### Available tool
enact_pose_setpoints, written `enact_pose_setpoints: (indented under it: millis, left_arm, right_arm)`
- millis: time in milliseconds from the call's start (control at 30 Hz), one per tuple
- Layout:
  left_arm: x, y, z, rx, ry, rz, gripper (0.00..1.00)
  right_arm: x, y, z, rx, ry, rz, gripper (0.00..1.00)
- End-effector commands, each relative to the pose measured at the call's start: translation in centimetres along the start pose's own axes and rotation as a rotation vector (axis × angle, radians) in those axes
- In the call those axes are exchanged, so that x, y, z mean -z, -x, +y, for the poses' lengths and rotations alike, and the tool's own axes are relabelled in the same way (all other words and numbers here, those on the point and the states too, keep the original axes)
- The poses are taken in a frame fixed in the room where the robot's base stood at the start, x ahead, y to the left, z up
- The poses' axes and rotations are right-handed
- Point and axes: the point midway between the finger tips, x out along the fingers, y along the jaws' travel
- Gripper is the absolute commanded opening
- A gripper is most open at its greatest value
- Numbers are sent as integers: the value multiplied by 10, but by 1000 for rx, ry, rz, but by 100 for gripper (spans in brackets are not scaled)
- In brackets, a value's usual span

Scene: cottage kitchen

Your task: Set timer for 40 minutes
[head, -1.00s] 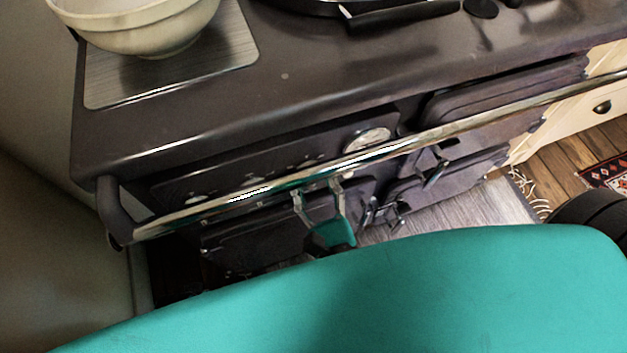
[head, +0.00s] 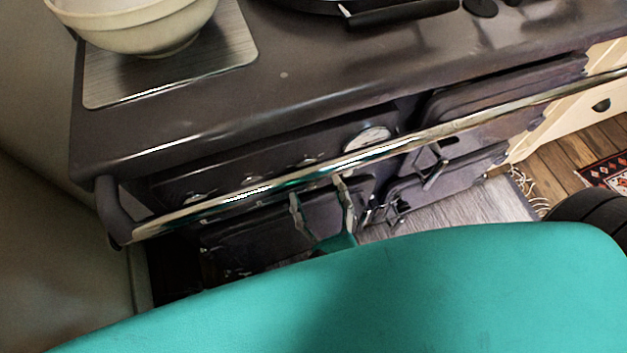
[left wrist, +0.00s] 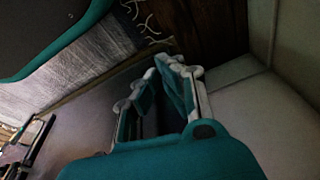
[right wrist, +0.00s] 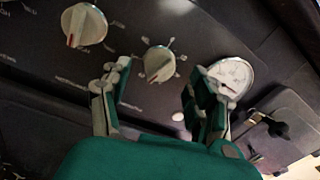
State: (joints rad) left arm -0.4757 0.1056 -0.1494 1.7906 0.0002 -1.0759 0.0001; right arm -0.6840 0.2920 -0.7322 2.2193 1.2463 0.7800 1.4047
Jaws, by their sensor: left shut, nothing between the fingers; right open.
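The stove's control panel (head: 230,172) carries several knobs and a round white gauge (head: 368,138). In the right wrist view, a knob with a red mark (right wrist: 158,63) sits beyond the gap between my right gripper's fingers, with markings around it. A larger knob (right wrist: 83,25) is up and left of it; the gauge (right wrist: 230,75) is to the right, partly behind a finger. The label wording is too small to read. My right gripper (head: 318,198) is open and empty by the rail. My left gripper (left wrist: 168,68) is shut and empty, pointing toward the floor; the head view does not show it.
A metal rail (head: 400,146) runs across the stove front, close to my right gripper. Oven doors (head: 470,130) with latches are to the right. A cream bowl (head: 140,25) and a pan handle (head: 405,14) are on the stove top. A patterned rug (head: 606,172) lies on the floor.

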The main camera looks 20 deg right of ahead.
Motion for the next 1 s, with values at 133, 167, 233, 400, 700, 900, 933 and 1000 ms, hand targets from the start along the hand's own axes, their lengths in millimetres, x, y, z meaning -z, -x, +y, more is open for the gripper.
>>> enact_pose_setpoints:
  millis: [133,167,233,400,700,900,933,1000]
  left_arm:
    - [0,0,0,0,0,0,0]
    - [0,0,0,0,0,0,0]
    - [0,0,0,0,0,0,0]
    - [0,0,0,0,0,0,0]
    - [0,0,0,0,0,-1,0]
    - [0,0,0,0,0,-1,0]
    - [0,0,0,0,0,-1,0]
    - [0,0,0,0,0,-1,0]
  right_arm:
    - [2,35,1,-6,3,5,61]
    - [2,42,1,-6,2,5,61]
    - [1,56,1,-5,2,4,61]
    - [1,81,1,-4,1,4,61]
    - [1,93,0,-1,-1,1,61]
    - [1,92,0,-1,0,1,61]
    - [1,92,0,-1,0,1,61]
    - [1,92,0,-1,0,1,61]
